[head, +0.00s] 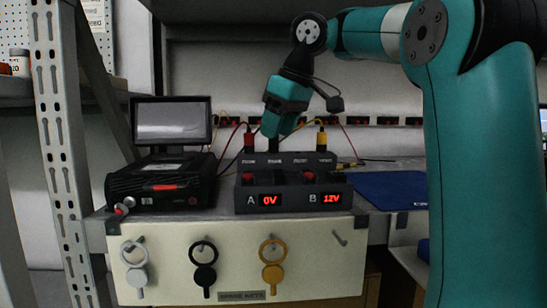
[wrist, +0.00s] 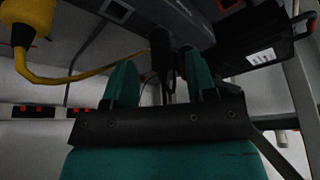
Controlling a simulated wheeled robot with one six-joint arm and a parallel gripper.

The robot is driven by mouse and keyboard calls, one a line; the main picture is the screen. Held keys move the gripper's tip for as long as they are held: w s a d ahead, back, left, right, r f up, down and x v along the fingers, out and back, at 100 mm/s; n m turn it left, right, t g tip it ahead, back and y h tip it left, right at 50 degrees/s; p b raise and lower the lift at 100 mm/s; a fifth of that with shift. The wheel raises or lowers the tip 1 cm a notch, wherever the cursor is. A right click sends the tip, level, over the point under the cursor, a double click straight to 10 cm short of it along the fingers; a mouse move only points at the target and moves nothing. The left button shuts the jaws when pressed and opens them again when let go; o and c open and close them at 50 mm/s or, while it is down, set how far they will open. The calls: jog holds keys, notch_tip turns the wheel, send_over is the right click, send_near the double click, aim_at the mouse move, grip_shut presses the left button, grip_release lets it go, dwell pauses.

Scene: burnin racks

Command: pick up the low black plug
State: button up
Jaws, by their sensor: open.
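The low black plug (head: 273,145) stands in the top of the grey two-channel box (head: 291,178), mostly hidden under my gripper in the head view. My gripper (head: 271,132) points down right above it. In the wrist view the open teal fingers (wrist: 160,66) stand on either side of a dark upright piece that looks like the black plug (wrist: 161,46). I cannot tell whether either finger touches it. A red plug (head: 249,139) stands just left of my gripper and a yellow plug (head: 321,139) to the right; the yellow one also shows in the wrist view (wrist: 27,28).
Channel A reads 0V and channel B reads 12V. A small monitor on a black unit (head: 160,181) stands to the left. A blue mat (head: 392,190) lies to the right. Spare keys (head: 204,276) hang on the front panel. Thin cables run behind the box.

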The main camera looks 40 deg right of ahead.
jog(key=b+x, duration=0.1)
jog(key=x, duration=0.1)
jog(key=shift+w+a+f+b, duration=0.1)
jog(key=shift+f+b, duration=0.2)
jog(key=shift+f, duration=0.1)
jog(key=shift+r, duration=0.1)
jog(key=c, duration=0.8)
jog(key=shift+r, duration=0.1)
jog(key=shift+c, duration=0.2)
jog(key=shift+r+p, duration=0.45)
jog(key=shift+p, duration=0.25)
notch_tip(320, 180, up, 3)
jog(key=p, duration=0.3)
jog(key=shift+f, duration=0.15)
jog(key=s+d+p, duration=0.2)
jog(key=s+d, duration=0.1)
jog(key=s, duration=0.5)
jog(key=s+d+p, duration=0.2)
jog(key=s+d, duration=0.1)
jog(key=s, duration=0.6)
